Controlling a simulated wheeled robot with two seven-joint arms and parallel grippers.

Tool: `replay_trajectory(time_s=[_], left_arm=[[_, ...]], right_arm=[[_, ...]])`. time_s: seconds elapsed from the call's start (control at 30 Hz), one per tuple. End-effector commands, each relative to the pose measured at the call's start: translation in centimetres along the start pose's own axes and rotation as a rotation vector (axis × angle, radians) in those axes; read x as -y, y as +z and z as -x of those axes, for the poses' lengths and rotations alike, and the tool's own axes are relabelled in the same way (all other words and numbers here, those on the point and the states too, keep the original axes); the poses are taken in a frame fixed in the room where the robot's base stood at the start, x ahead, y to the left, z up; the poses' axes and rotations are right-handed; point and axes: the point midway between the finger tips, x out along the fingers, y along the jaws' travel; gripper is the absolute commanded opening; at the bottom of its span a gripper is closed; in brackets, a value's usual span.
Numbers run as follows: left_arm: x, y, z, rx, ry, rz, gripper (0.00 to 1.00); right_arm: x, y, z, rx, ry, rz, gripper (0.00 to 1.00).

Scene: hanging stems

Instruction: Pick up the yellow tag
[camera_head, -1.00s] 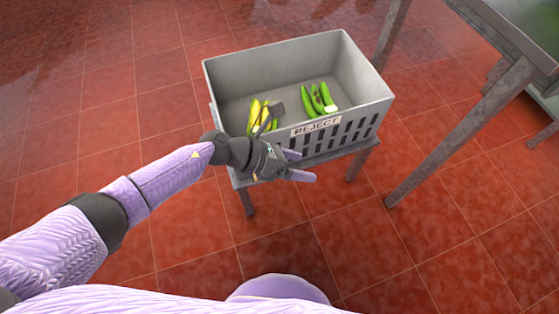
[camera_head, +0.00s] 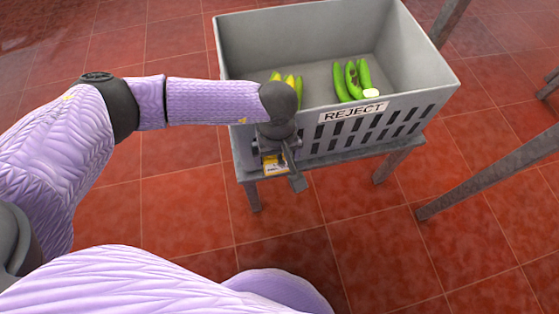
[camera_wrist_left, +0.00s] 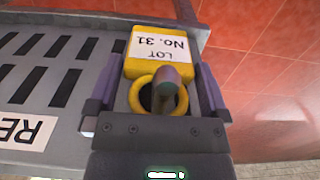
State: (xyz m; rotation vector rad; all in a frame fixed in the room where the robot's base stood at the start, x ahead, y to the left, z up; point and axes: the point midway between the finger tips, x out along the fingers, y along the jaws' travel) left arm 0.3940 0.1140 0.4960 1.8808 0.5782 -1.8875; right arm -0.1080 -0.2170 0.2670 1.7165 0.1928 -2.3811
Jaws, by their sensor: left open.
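The yellow tag (camera_head: 275,164) shows as a small patch under my left gripper at the front left corner of the grey stand. In the left wrist view the yellow tag (camera_wrist_left: 128,68) has a white label reading "LOT No. 31", upside down, and a yellow ring. A dull rounded peg (camera_wrist_left: 166,86) stands in the ring. My left gripper (camera_head: 279,172) is open. In the wrist view its fingers (camera_wrist_left: 158,88) lie on either side of the tag and ring. I cannot tell whether they touch it. My right gripper is not in view.
A grey crate (camera_head: 445,87) labelled "REJECT" sits on the grey stand (camera_head: 345,158), right beside the gripper. It holds green bananas (camera_head: 352,80) and yellower ones (camera_head: 289,80), partly hidden by my arm. A grey table leg (camera_head: 490,172) stands at right. Red floor in front is open.

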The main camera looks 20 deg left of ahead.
Motion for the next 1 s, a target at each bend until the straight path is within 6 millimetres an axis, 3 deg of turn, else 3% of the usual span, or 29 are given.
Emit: replay_trajectory(time_s=[0.1, 0.4, 0.67, 0.8, 1.0], left_arm=[[-0.1, 0.0, 0.4, -0.002, 0.002, 0.000, 1.00], [-0.1, 0.0, 0.4, -0.001, 0.002, 0.001, 0.36], [-0.1, 0.0, 0.6, -0.002, 0.003, 0.001, 0.34], [-0.1, -0.1, 2.5, -0.006, 0.006, 0.001, 0.34], [-0.1, 4.2, 2.6, -0.003, 0.004, -0.005, 0.34]], right_arm=[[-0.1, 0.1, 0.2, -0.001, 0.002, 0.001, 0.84], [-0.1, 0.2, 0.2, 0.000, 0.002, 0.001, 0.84], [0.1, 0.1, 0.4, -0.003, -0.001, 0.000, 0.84], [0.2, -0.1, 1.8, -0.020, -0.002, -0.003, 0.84], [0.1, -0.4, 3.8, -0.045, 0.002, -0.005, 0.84]])
